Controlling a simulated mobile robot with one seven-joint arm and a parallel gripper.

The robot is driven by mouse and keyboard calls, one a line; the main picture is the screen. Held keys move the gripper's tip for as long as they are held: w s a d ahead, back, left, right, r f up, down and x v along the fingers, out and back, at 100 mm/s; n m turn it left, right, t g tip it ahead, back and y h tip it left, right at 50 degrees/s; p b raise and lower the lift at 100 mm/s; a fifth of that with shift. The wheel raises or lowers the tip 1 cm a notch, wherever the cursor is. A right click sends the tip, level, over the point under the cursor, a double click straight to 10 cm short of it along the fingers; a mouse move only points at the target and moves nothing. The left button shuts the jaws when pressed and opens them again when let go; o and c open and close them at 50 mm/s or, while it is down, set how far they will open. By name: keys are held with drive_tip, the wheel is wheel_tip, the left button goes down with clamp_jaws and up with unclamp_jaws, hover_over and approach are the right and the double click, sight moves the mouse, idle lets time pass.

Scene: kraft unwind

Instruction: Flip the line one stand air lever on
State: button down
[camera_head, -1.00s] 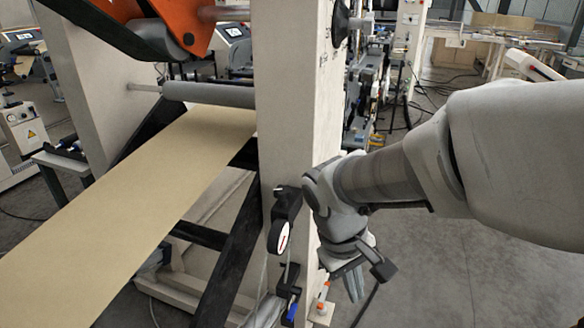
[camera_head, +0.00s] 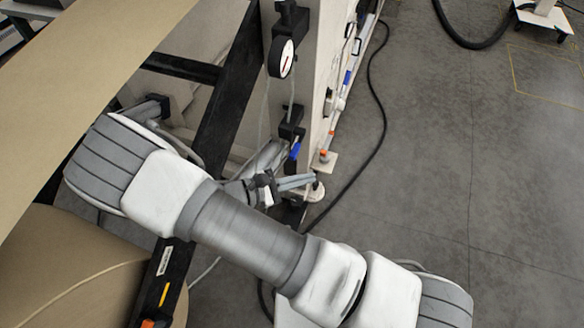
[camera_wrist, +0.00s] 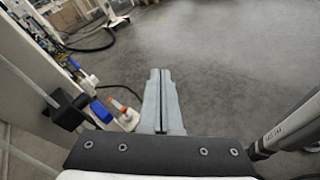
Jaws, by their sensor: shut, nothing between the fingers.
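A small blue lever (camera_head: 296,151) sits on a black valve body (camera_head: 291,128) low on the pale machine stand (camera_head: 306,80), under a round white gauge (camera_head: 282,57). In the wrist view the blue lever (camera_wrist: 101,111) is left of my fingers, beside the black valve body (camera_wrist: 66,108). My gripper (camera_head: 312,181) is just below the lever in the head view, apart from it as far as I can tell. In the wrist view my gripper's fingers (camera_wrist: 160,76) are together, with nothing between them. Whether this lever belongs to line one cannot be read.
An orange-tipped fitting (camera_head: 324,157) stands on a foot plate close to the fingers. Another blue part (camera_head: 347,77) is farther along the stand. Black frame bars and a brown paper web (camera_head: 75,75) lie left. A black cable (camera_head: 376,130) crosses the open grey floor at right.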

drive_tip(key=a+f+n+t+y+b, duration=0.2)
drive_tip(key=a+f+n+t+y, duration=0.1)
drive_tip(key=f+n+t, duration=0.3)
drive_tip(key=w+a+f+n+t+y+b, duration=0.1)
drive_tip(key=a+f+n+t+y+b, duration=0.2)
drive_tip(key=f+n+t, duration=0.4)
wheel_tip(320, 180, down, 2)
drive_tip(key=shift+w+a+f, duration=0.2)
drive_tip(key=shift+a, duration=0.05)
drive_tip(key=b, duration=0.3)
approach(296, 143)
drive_tip(key=w+d+f, duration=0.2)
drive_tip(key=w+f, duration=0.1)
drive_tip(key=w, duration=0.1)
drive_tip(key=shift+d+r, duration=0.2)
drive_tip(key=shift+r, duration=0.6)
drive_tip(key=shift+r+y, duration=0.1)
drive_tip(key=shift+y, duration=0.2)
